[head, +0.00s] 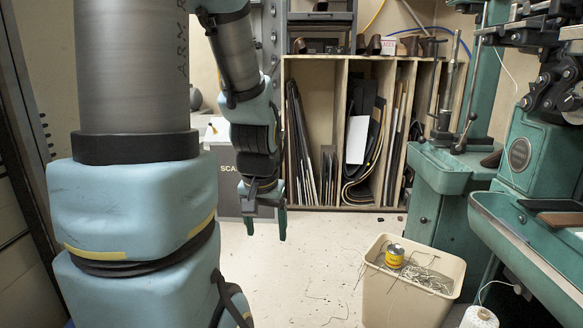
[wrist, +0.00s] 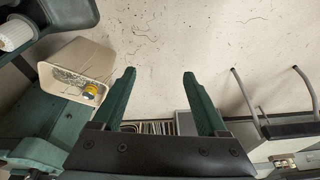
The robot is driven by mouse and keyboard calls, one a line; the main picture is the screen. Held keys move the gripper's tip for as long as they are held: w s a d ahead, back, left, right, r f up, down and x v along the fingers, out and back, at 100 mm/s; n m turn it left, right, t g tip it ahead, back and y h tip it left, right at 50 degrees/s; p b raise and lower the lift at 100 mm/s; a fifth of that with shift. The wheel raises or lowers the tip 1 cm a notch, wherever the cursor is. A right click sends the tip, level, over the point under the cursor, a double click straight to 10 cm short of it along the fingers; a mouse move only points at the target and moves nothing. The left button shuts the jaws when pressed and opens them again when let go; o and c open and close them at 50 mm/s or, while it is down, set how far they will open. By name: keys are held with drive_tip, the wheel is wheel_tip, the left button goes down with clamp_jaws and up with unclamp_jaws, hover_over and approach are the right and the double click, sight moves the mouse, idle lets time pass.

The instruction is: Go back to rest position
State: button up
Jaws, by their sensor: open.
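My gripper (head: 266,228) hangs at the end of my arm, pointing down over the pale floor (head: 310,270), left of the bin. In the wrist view my gripper (wrist: 160,95) shows two dark green fingers spread wide apart, with only floor between their tips. It is open and empty. The fingers touch nothing that I can see.
A beige bin (head: 375,295) holds thread scraps and a yellow can (head: 394,257). Green stitching machines (head: 520,160) stand at the right. A wooden rack (head: 340,61) of sheets stands behind. A white thread spool (head: 480,318) is at the lower right. Floor around my gripper is mostly clear.

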drive_tip(key=s+a+n+g, duration=0.1)
drive_tip(key=s+a, duration=0.1)
drive_tip(key=s, duration=0.2)
wheel_tip(320, 180, up, 16)
drive_tip(key=p, duration=1.7)
drive_tip(key=shift+w+d+r, duration=0.25)
drive_tip(key=shift+w+d, duration=0.05)
drive_tip(key=shift+d, duration=0.05)
